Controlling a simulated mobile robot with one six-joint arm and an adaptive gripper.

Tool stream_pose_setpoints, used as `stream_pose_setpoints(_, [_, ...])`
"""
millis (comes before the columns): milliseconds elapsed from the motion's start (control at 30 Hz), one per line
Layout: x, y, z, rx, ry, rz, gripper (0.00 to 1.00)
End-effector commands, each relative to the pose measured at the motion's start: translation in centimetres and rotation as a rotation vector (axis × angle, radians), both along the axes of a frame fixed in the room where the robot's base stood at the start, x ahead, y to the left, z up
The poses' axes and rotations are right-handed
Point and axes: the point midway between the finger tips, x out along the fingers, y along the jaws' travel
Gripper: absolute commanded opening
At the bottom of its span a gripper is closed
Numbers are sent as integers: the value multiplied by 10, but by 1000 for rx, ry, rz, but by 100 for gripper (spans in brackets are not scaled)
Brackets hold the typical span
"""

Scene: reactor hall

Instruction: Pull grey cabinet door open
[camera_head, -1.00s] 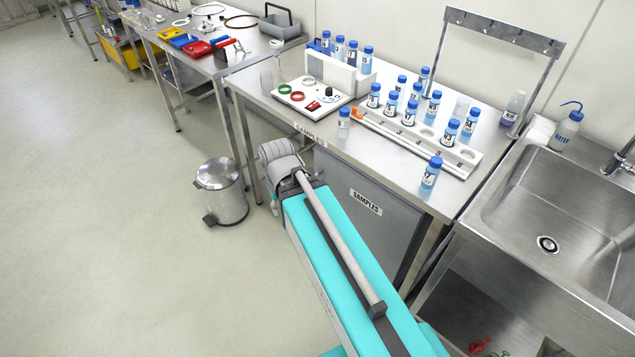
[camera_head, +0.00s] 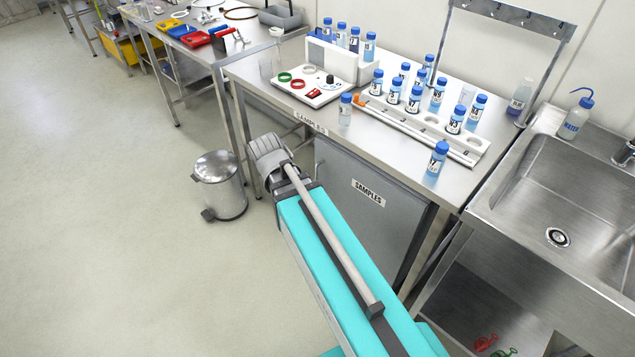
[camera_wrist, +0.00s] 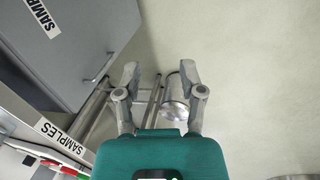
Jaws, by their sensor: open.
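The grey cabinet (camera_head: 375,220) stands under the steel bench, with a SAMPLES label on its door. The door looks closed. In the wrist view the cabinet (camera_wrist: 85,35) fills the upper left, and its thin bar handle (camera_wrist: 98,68) lies near the door's edge. My gripper (camera_wrist: 160,72) is open and empty, its two fingers spread. The handle is just left of the left finger, outside the jaws, and no contact shows. In the head view my arm reaches toward the cabinet's left side, and the fingers cannot be made out there.
A metal pedal bin (camera_head: 219,185) stands on the floor left of my arm. The bench (camera_head: 400,170) above the cabinet carries several blue-capped bottles, a rack and a control box. A steel sink (camera_head: 570,200) is at the right. The floor at left is clear.

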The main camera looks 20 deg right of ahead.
Motion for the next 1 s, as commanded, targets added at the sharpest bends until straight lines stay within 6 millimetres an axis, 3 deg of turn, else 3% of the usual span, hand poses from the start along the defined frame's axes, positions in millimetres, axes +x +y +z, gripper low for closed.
stream_pose_setpoints(33, [8,-4,-20,-32,5,33,51])
stream_pose_setpoints(300, [34,-27,-62,-210,52,218,51])
stream_pose_setpoints(1000, [104,-70,-147,-661,299,642,51])
